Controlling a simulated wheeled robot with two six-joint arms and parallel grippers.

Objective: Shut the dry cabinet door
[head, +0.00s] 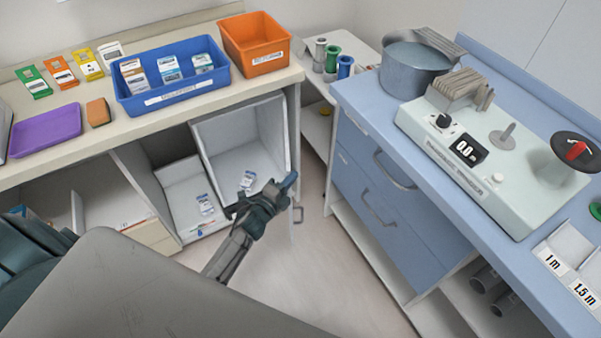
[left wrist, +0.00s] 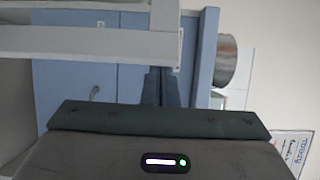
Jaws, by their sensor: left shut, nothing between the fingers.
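The cabinet (head: 240,103) under the beige counter stands open, showing its pale interior. In the left wrist view the shut fingers (left wrist: 161,87) point past a white edge (left wrist: 100,42). My right gripper is not in view.
Small packets (head: 247,181) lie inside the cabinet. A blue bin (head: 180,95) and an orange bin (head: 258,62) stand on the counter above. A blue drawer unit (head: 375,190) stands to the right, across a strip of clear floor (head: 310,270).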

